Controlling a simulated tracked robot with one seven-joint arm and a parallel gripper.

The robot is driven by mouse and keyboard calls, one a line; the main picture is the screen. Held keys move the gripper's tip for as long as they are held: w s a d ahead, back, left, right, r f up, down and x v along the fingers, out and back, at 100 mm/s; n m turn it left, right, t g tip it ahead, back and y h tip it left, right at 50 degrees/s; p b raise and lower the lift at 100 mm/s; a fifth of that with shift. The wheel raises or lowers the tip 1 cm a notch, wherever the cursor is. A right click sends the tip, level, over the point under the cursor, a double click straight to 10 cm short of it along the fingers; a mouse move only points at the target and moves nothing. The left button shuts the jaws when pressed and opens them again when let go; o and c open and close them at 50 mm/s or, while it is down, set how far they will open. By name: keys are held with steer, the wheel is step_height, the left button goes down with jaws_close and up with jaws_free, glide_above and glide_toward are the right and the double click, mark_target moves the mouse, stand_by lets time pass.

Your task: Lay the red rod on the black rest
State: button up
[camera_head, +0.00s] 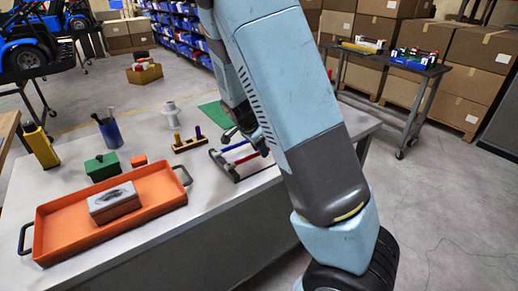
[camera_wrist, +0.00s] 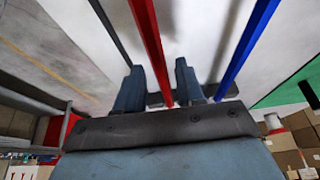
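The red rod (camera_head: 248,158) lies near the right end of the table, with one end by the black rest (camera_head: 224,166). A blue rod (camera_head: 234,147) lies roughly parallel to it. In the wrist view the red rod (camera_wrist: 147,35) passes between the two fingers of my gripper (camera_wrist: 158,68), with a gap on each side. The fingers are apart and hold nothing. The blue rod (camera_wrist: 246,45) is to the right of the fingers. My arm covers part of the rest and the rods' far ends in the head view; exact contact cannot be told.
An orange tray (camera_head: 48,245) with a grey box (camera_head: 114,202) is at front left. A green box (camera_head: 102,167), a blue cup (camera_head: 110,133) and a wooden peg stand (camera_head: 188,145) stand behind. A green mat (camera_head: 212,112) lies beyond the rods.

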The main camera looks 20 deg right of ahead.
steer(key=v, duration=1.2)
steer(key=s+d+r+n+t+y, duration=0.2)
steer(key=s+r+n, duration=0.5)
steer(key=s, duration=0.6)
steer(key=s+d+r+n+t+y, duration=0.2)
steer(key=s+r+n, duration=0.5)
steer(key=s, duration=0.7)
steer(key=shift+r, duration=1.05)
